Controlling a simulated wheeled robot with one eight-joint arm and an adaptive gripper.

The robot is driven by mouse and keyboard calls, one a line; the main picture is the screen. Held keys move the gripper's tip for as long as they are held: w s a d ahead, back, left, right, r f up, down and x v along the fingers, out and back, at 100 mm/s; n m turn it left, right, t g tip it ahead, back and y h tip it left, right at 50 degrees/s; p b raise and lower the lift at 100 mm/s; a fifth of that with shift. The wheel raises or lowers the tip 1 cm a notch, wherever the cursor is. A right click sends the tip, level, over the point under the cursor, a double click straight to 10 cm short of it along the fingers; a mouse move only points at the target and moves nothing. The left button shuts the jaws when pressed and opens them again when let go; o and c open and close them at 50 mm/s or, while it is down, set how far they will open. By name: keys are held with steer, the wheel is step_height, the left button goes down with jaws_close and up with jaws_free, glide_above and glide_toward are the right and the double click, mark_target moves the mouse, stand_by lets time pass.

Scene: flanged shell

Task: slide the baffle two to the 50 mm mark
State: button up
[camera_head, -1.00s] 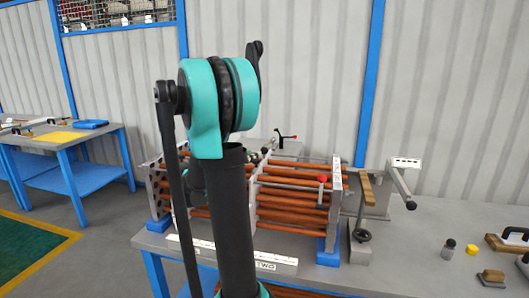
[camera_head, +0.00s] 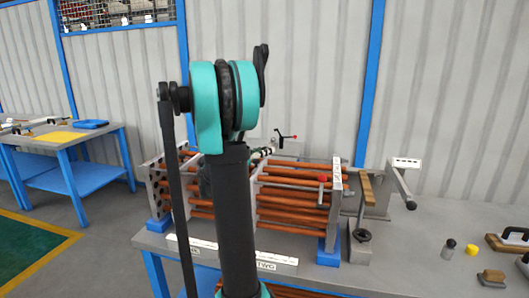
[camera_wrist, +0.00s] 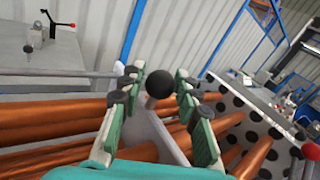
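The bundle of copper-coloured tubes (camera_head: 290,207) lies across the bench between upright end plates. A grey baffle plate (camera_head: 254,190) stands across the tubes just right of my arm. In the wrist view a pale plate (camera_wrist: 168,138) carries a round black knob (camera_wrist: 159,84). Its number cannot be read there. My gripper (camera_wrist: 160,90) is open, its green-padded fingers on either side of the knob, with gaps visible between pads and knob. In the head view my arm hides most of the gripper and part of the bundle.
White scale strips (camera_head: 270,262), one marked TWO, lie along the bench front. A red knob (camera_head: 323,178) sits by the right end plate (camera_head: 334,205). A red-tipped lever (camera_head: 285,138) stands behind. A clamp with a wooden handle (camera_head: 367,190) stands to the right.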

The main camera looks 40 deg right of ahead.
jaws_close()
steer(key=s+d, duration=0.3)
steer(key=shift+s+d, duration=0.15)
steer(key=shift+s, duration=0.25)
steer(key=o, duration=0.5)
jaws_free()
steer(key=s+a, duration=0.1)
steer(key=a, duration=1.1)
steer(key=shift+s, duration=0.25)
